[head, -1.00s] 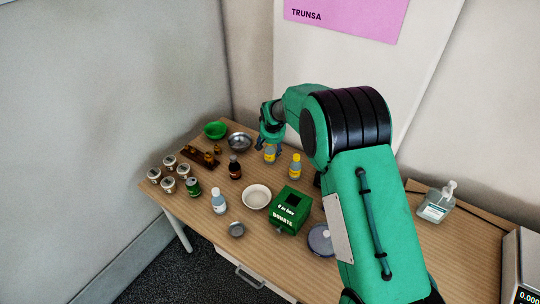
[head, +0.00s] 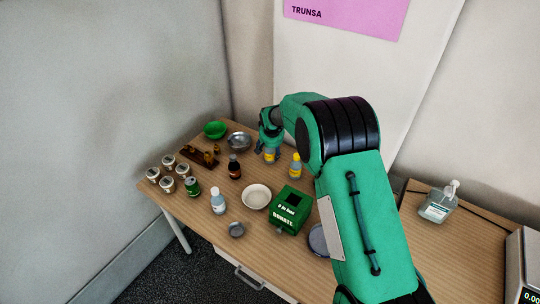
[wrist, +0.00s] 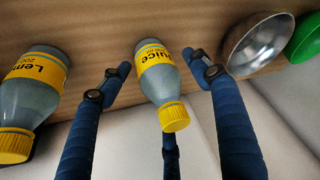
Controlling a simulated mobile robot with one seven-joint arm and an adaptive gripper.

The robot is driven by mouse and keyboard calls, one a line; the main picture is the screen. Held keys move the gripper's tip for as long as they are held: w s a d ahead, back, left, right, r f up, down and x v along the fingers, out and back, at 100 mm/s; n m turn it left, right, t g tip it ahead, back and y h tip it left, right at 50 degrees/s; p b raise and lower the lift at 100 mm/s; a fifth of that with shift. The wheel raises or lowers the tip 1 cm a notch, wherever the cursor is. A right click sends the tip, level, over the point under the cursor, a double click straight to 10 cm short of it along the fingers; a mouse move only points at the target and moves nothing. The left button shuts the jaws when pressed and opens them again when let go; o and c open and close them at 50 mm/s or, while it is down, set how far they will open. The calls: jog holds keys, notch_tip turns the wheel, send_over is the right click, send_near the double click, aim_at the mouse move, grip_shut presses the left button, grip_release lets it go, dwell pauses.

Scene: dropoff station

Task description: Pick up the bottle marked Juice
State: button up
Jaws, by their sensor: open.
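The Juice bottle (wrist: 156,75) has a yellow label and yellow cap and stands between my gripper's open fingers in the wrist view. In the head view the bottle (head: 269,157) shows just under my gripper (head: 269,146), its upper part hidden by the fingers. My gripper (wrist: 160,80) is open, with blue fingers on both sides of the bottle and a third finger behind its cap. I see gaps between the side fingers and the bottle. A similar bottle marked Lem... (wrist: 32,95) stands to the left in the wrist view and shows in the head view (head: 295,165).
A metal bowl (head: 239,141) and a green bowl (head: 215,129) stand left of my gripper. A brown bottle (head: 234,167), a white plate (head: 256,197) and a green donation box (head: 291,211) are nearer the front. Several jars and a can (head: 192,187) stand at the left.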

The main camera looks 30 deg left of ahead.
jog(key=shift+x, duration=0.85)
jog(key=c, duration=0.8)
